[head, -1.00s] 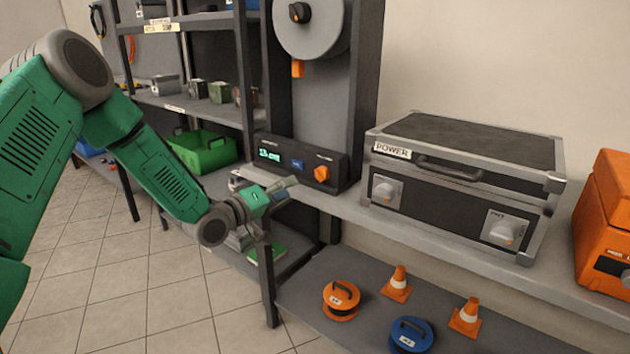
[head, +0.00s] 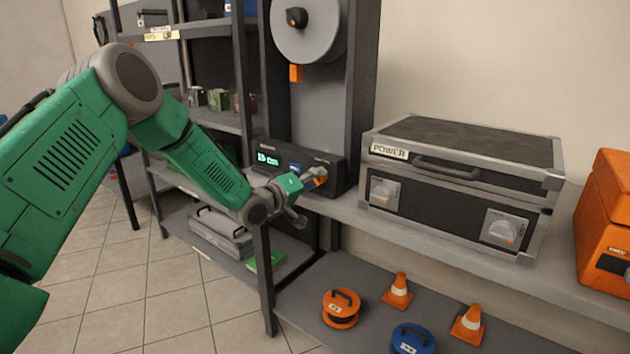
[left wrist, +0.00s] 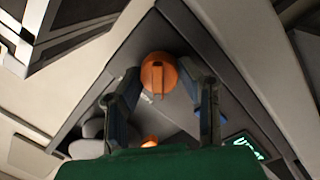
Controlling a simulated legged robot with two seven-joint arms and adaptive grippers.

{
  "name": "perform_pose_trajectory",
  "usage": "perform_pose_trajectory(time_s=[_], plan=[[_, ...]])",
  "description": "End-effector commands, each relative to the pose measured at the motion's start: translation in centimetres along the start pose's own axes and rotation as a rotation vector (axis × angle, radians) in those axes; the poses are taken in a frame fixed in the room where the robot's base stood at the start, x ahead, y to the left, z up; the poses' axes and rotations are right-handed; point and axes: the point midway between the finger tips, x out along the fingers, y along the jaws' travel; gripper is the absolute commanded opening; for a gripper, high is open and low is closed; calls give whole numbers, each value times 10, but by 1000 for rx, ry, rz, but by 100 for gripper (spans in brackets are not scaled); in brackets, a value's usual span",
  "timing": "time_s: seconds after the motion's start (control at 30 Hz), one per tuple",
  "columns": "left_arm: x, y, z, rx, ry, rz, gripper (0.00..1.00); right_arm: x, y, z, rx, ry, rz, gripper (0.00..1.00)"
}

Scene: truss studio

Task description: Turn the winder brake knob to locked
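The winder stands on the shelf top, with a large grey reel (head: 309,32) above a dark control box (head: 268,146) with a lit green display. The orange knob (head: 321,173) is at the right end of the box's front, partly covered by my left gripper (head: 311,182). In the left wrist view the orange knob (left wrist: 158,76) has a raised ridge and sits between the two fingertips. The fingers (left wrist: 160,78) are apart, one on each side of it; I cannot tell whether they touch it. Any lock marking is not readable. My right gripper is not in view.
A POWER case (head: 450,195) with two white knobs stands right of the winder. An orange case (head: 607,225) is at the far right. Orange cones (head: 397,292) and cable reels (head: 341,308) lie on the lower shelf. A dark shelf post (head: 264,275) stands below my gripper.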

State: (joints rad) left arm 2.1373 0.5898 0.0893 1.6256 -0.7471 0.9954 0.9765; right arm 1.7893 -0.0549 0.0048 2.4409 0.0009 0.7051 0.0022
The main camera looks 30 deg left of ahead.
Motion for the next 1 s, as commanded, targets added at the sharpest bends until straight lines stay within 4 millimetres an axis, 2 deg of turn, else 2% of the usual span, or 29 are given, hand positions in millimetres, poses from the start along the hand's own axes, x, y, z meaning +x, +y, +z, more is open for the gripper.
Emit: perform_pose_trajectory(time_s=[0.47, 0.67, 1.0], plan=[[-1, -4, 0, 62, -9, -10, 3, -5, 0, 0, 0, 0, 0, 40], [-2, -3, 0, 190, -17, -24, 3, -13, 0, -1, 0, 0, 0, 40], [-2, -2, 0, 504, -39, -54, 3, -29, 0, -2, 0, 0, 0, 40]])
